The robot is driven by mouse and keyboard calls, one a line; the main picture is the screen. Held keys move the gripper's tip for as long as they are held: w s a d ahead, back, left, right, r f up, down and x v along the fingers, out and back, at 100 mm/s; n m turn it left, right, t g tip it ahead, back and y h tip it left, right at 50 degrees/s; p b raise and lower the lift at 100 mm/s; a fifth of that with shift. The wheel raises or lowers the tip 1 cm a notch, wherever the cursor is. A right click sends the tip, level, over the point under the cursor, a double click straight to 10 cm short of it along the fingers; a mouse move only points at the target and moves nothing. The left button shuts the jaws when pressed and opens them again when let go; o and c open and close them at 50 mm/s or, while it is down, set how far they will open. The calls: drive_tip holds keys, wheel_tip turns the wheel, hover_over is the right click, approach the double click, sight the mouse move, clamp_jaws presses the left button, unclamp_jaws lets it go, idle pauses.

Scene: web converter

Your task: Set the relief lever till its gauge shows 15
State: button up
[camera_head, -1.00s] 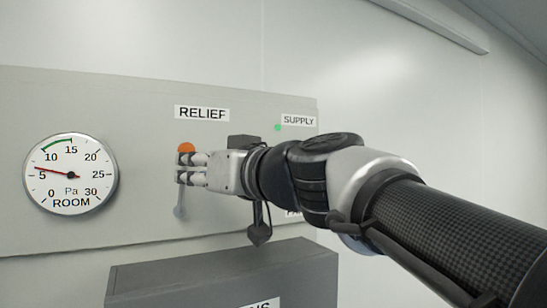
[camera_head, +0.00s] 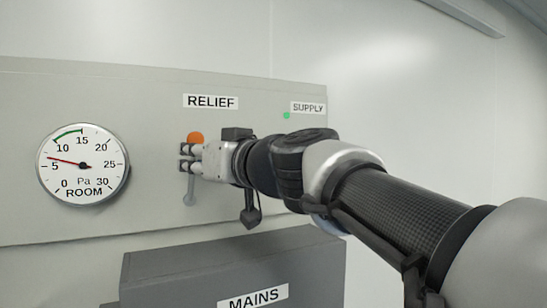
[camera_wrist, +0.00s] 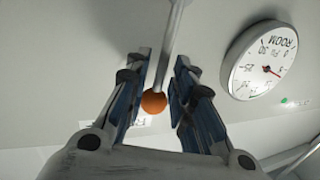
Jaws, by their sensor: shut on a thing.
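The relief lever (camera_head: 190,195) is a grey rod with an orange knob (camera_head: 196,138) at its top, under the RELIEF label (camera_head: 211,102). My gripper (camera_head: 187,158) is shut on the rod just below the knob. In the wrist view, which is upside down, the rod (camera_wrist: 169,50) runs between the fingers (camera_wrist: 158,85), with the orange knob (camera_wrist: 154,103) close to the palm. The round ROOM gauge (camera_head: 84,190), marked in Pa, has its red needle between 5 and 10, near 7. Its green arc spans roughly 10 to 15.
A SUPPLY label (camera_head: 308,107) with a green light (camera_head: 286,115) is to the right on the grey panel (camera_head: 150,100). A dark grey MAINS box (camera_head: 190,270) juts out below. My arm hides part of the panel's lower right.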

drive_tip(key=shift+s+r, duration=0.1)
drive_tip(key=shift+r, duration=0.25)
clamp_jaws()
drive_tip(key=shift+d+f+b, duration=0.1)
drive_tip(key=shift+d+b, duration=0.05)
drive_tip(key=shift+b, duration=0.25)
drive_tip(key=d+m+b, duration=0.1)
drive_tip(key=m+b, duration=0.1)
drive_tip(key=b, duration=0.1)
drive_tip(key=w+d+f+m+t+b, duration=0.1)
drive_tip(key=m+b, duration=0.1)
drive_tip(key=b, duration=0.1)
drive_tip(key=w+d+m+t+b, duration=0.1)
drive_tip(key=m+b, duration=0.1)
drive_tip(key=b, duration=0.1)
drive_tip(key=shift+f+m+y, duration=0.3)
drive_tip(key=shift+f, duration=0.05)
drive_tip(key=shift+r, duration=0.1)
drive_tip(key=shift+o, duration=2.4)
unclamp_jaws()
drive_tip(key=shift+a, duration=0.1)
drive_tip(key=shift+o, duration=0.6)
drive_tip(key=shift+w+d+b, duration=0.15)
drive_tip(key=shift+d+b, duration=0.15)
drive_tip(key=shift+d, duration=0.1)
drive_tip(key=v, duration=1.2)
drive_tip(key=shift+f, duration=0.2)
